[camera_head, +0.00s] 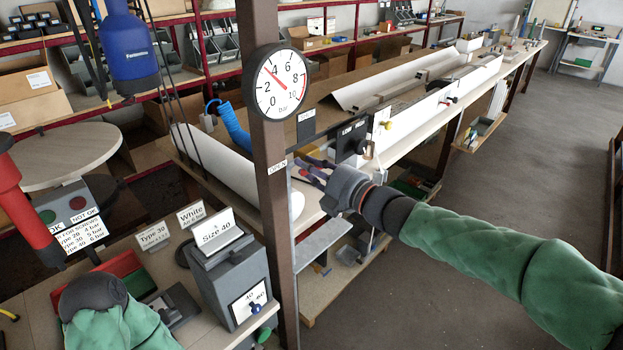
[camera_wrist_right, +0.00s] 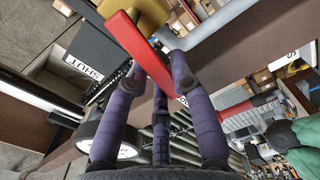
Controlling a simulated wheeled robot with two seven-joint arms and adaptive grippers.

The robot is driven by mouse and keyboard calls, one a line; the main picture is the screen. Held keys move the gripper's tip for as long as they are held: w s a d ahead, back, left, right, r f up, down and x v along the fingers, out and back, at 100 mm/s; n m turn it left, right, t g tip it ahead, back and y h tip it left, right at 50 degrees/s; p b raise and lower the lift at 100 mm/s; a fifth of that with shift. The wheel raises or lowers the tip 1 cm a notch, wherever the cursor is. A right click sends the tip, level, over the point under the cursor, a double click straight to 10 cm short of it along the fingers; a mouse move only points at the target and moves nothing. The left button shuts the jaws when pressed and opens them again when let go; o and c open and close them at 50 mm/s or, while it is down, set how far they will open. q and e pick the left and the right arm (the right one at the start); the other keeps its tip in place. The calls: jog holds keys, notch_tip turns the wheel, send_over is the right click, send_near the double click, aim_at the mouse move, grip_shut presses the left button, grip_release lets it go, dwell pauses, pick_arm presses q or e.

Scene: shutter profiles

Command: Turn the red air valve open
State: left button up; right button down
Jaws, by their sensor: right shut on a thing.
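The red valve handle (camera_wrist_right: 147,52) is a flat bar in the right wrist view. It runs from a brass-coloured body (camera_wrist_right: 134,10) at the top down between my purple fingers. My right gripper (camera_wrist_right: 156,72) is shut on this handle; its fingers stand on both sides of it. In the head view my right gripper (camera_head: 316,174) reaches in from the right, beside the brown post. The handle is mostly hidden there. A SHUT label (camera_wrist_right: 83,66) lies left of the handle in the wrist view. An OPEN label (camera_head: 277,167) is on the post. The left gripper's fingers are hidden.
A round pressure gauge (camera_head: 279,83) is on the brown post (camera_head: 265,190), its red needle between 2 and 4. A grey Size 40 box (camera_head: 232,275) stands left of the post. My left forearm is at bottom left. The long workbench runs behind; the floor at right is clear.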

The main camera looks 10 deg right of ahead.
jog(key=shift+a+f+n+b, duration=0.15)
jog(key=shift+f+n+b, duration=0.4)
jog(key=shift+n+b, duration=0.65)
jog(key=c, duration=1)
grip_release()
jog(key=shift+c, duration=0.2)
jog(key=shift+s, duration=0.1)
jog(key=v, duration=1.2)
